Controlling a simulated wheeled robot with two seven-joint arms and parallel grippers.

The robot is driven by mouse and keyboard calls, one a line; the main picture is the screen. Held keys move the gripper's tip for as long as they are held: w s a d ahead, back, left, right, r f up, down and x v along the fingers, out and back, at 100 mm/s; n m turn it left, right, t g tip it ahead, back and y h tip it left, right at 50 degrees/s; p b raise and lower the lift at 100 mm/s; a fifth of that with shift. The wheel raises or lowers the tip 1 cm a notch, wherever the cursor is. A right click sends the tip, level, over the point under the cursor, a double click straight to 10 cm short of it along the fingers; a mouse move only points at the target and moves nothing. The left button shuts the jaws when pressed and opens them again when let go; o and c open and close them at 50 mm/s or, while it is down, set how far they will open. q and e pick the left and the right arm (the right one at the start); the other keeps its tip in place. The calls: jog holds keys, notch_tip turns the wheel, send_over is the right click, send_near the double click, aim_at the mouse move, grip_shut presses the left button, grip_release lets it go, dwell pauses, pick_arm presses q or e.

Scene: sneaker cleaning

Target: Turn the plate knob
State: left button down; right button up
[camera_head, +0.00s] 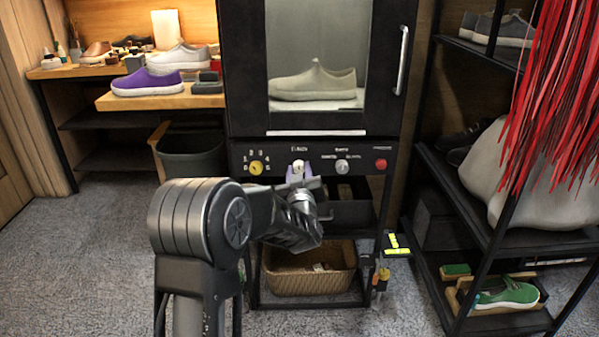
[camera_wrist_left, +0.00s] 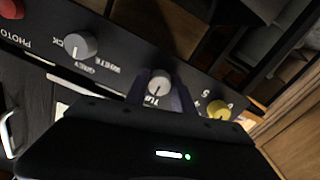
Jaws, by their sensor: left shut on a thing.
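The plate knob (camera_head: 298,166) is a pale round knob in the row of controls on the black cabinet's front panel. It also shows in the left wrist view (camera_wrist_left: 158,83), with its label partly hidden. My left gripper (camera_head: 299,177) reaches it from below and in front. Its two purplish fingers (camera_wrist_left: 160,90) stand on either side of the knob and are shut on it. My right gripper is in neither view.
A yellow knob (camera_head: 256,168) sits to the left, a grey knob (camera_head: 342,167) and a red button (camera_head: 381,164) to the right. Above is a glass chamber with a pale shoe (camera_head: 313,84). A wicker basket (camera_head: 309,277) stands below. A shelf rack is on the right.

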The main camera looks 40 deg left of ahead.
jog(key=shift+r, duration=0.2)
pick_arm(q)
jog(key=m+p, duration=0.3)
jog(key=m, duration=0.1)
jog(key=shift+r+m+p, duration=0.15)
jog(key=shift+m+p, duration=0.25)
jog(key=m+p, duration=0.2)
jog(key=shift+m, duration=0.3)
jog(key=m+p, duration=0.2)
jog(key=m, duration=0.1)
jog(key=shift+m, duration=0.3)
jog(key=m+p, duration=0.2)
jog(key=m, duration=0.1)
jog(key=shift+s+a+m+p, duration=0.1)
jog(key=shift+m+p, duration=1)
jog(key=shift+m, duration=0.8)
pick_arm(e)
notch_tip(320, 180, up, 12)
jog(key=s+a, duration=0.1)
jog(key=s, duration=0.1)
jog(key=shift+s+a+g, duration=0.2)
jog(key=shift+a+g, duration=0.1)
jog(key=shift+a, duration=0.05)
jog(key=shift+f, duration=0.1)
pick_arm(q)
jog(key=c, duration=1.1)
grip_release()
